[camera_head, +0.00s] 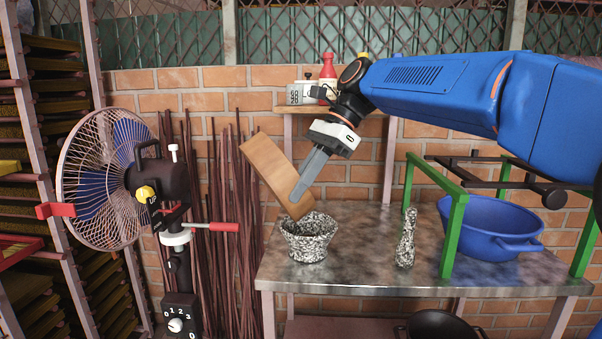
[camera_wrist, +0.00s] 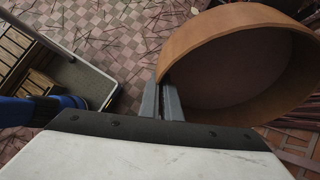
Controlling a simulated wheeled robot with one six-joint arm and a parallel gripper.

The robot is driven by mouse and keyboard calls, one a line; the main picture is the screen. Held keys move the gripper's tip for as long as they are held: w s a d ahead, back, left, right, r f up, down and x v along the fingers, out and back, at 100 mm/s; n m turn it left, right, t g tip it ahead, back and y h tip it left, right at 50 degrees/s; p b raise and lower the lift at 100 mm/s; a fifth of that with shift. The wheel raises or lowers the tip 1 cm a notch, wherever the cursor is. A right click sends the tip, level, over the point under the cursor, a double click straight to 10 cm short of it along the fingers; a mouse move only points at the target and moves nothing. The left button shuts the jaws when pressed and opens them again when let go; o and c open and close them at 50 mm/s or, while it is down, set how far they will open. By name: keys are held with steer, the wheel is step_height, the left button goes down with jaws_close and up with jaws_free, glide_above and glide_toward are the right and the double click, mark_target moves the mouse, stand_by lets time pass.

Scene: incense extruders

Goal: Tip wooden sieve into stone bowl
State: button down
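The wooden sieve (camera_head: 270,172) is held in the air, steeply tilted, with its lower edge just above the stone bowl (camera_head: 308,240). My gripper (camera_head: 300,190) is shut on the sieve's rim at its right side. In the wrist view the round sieve (camera_wrist: 245,60) shows its wooden wall and dark inside, and my gripper's fingers (camera_wrist: 169,98) pinch the rim. The speckled black and white bowl stands upright on the metal table's left part. Whether anything lies in the sieve or the bowl cannot be seen.
A speckled stone pestle (camera_head: 406,240) stands on the metal table (camera_head: 350,275) right of the bowl. A green frame (camera_head: 453,235) and a blue basin (camera_head: 490,225) are farther right. A fan (camera_head: 105,180) stands left. A shelf (camera_head: 340,109) holds a red bottle (camera_head: 327,75) behind.

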mark_target(277, 192)
steer(key=shift+s+a+f+t+h, duration=0.15)
steer(key=shift+s+a+t+h, duration=0.05)
steer(key=shift+a+h, duration=0.25)
steer(key=shift+s+a+f+t+h, duration=0.1)
steer(key=shift+s+a+t+h, duration=0.15)
steer(key=shift+h, duration=0.3)
steer(key=h, duration=0.1)
steer(key=a+f+t+h, duration=0.1)
steer(key=shift+s+a+f+h, duration=0.15)
steer(key=shift+s+a+h, duration=0.15)
steer(key=shift+h, duration=0.1)
steer(key=shift+a+f+t+h, duration=0.25)
steer(key=shift+f+t+h, duration=0.25)
steer(key=shift+h, duration=0.2)
steer(key=shift+s+a+r+t+h, duration=0.1)
steer(key=shift+r+t+h, duration=0.2)
steer(key=shift+h, duration=0.45)
steer(key=shift+a+r+t+h, duration=0.1)
steer(key=shift+t+h, duration=0.3)
steer(key=shift+h, duration=0.4)
steer(key=shift+s+r+t+h, duration=0.15)
steer(key=shift+t+h, duration=0.2)
steer(key=shift+h, duration=0.4)
steer(key=shift+w, duration=0.1)
